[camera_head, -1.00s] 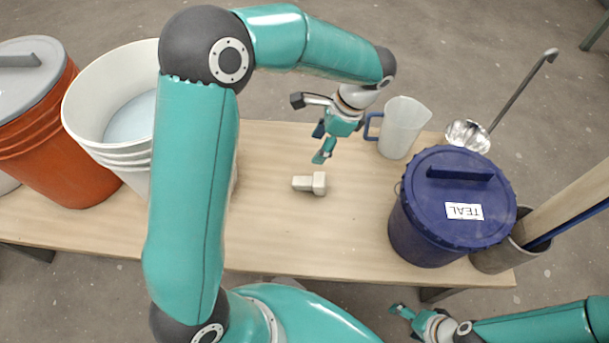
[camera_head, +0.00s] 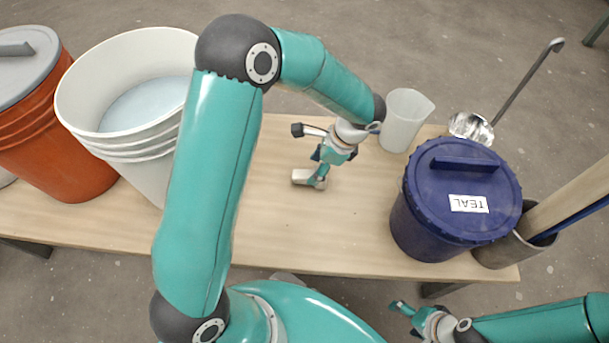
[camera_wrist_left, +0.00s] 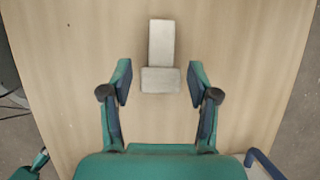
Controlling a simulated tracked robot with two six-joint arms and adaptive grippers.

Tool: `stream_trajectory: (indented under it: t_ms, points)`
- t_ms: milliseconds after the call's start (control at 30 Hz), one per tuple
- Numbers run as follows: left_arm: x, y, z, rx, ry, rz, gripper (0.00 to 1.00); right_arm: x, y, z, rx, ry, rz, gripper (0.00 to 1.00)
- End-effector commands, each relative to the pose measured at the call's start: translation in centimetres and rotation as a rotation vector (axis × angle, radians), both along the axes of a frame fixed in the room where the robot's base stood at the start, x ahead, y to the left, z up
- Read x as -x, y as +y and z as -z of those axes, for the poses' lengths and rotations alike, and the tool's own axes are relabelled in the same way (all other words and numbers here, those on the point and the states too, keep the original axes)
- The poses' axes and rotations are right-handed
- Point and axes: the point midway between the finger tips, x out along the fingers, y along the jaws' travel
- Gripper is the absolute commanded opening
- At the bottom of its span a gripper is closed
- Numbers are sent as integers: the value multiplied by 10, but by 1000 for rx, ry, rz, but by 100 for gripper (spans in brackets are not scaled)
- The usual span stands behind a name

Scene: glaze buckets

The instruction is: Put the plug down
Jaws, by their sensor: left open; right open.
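The plug (camera_head: 303,177) is a small pale beige T-shaped piece lying on the wooden table, left of the blue bucket. In the left wrist view the plug (camera_wrist_left: 161,52) lies just ahead of and between the fingers, with its wide head nearer to me. My left gripper (camera_head: 318,175) is open over the plug's right end and hides part of it in the head view. Its two fingers (camera_wrist_left: 160,82) stand apart, and the plug touches neither in the left wrist view. My right gripper (camera_head: 402,312) is open and empty, off the table's front edge at lower right.
A blue lidded bucket (camera_head: 430,222) labelled TEAL stands at right. A clear jug (camera_head: 404,122) and a ladle (camera_head: 470,127) stand behind it. An open white bucket (camera_head: 85,120) and an orange bucket (camera_head: 60,170) are at left. The table (camera_head: 330,235) is bare in front of the plug.

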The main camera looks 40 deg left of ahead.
Motion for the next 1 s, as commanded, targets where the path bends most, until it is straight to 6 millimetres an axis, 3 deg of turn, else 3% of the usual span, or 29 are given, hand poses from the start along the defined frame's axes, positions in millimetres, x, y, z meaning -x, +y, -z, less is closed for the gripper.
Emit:
stream_trajectory:
  t_ms: [367, 667, 1000]
  points:
    - [9, 15, 44, -1, 3, 0, 60, 0, 0, 22, 0, 0, 0, 77]
    - [9, 17, 47, 0, 0, 0, 59, 0, 0, 22, 0, 0, 0, 77]
    - [9, 17, 46, 0, 0, 0, 4, 0, 0, 22, 0, 0, 0, 77]
